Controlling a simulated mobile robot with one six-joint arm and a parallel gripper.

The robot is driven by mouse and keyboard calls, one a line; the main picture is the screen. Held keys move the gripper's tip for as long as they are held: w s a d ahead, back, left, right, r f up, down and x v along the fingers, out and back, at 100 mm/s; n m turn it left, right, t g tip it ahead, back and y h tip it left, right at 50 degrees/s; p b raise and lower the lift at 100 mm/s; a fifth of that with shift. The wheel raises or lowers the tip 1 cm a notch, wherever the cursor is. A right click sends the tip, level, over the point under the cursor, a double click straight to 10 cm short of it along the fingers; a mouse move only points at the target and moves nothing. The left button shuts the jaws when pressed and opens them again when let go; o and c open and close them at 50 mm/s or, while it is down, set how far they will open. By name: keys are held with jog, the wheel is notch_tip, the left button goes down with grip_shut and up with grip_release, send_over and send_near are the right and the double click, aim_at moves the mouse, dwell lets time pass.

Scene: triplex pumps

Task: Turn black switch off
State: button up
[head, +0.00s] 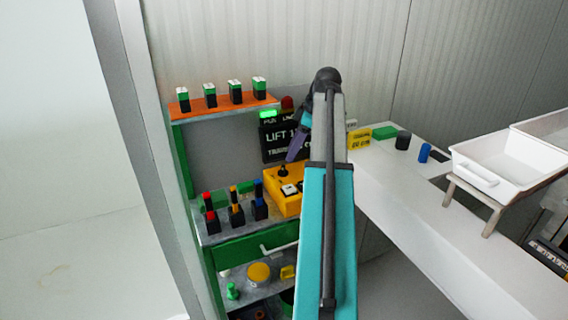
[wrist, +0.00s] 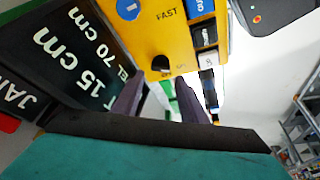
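The black switch (wrist: 160,64) is a small dark knob on a yellow control box (wrist: 165,35), near the box's edge in the wrist view. In the head view the black switch (head: 283,171) stands on top of the yellow box (head: 287,204). My gripper (wrist: 158,90) is open, its two purple fingers apart with nothing between them. The knob shows just beyond the fingertips, roughly in line with the gap. In the head view my gripper (head: 294,153) is just above and to the right of the switch. The switch's exact setting is hard to read.
A black sign (wrist: 72,50) stands close to the left of the fingers. Rocker switches (wrist: 207,60) and a blue button (wrist: 128,8) share the box. Red, yellow and blue handled items (head: 235,208) stand left on the shelf. A white counter (head: 400,205) lies right.

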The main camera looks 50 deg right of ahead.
aim_at(284, 167)
jog(key=shift+p+x, duration=0.35)
jog(key=shift+x, duration=2.8)
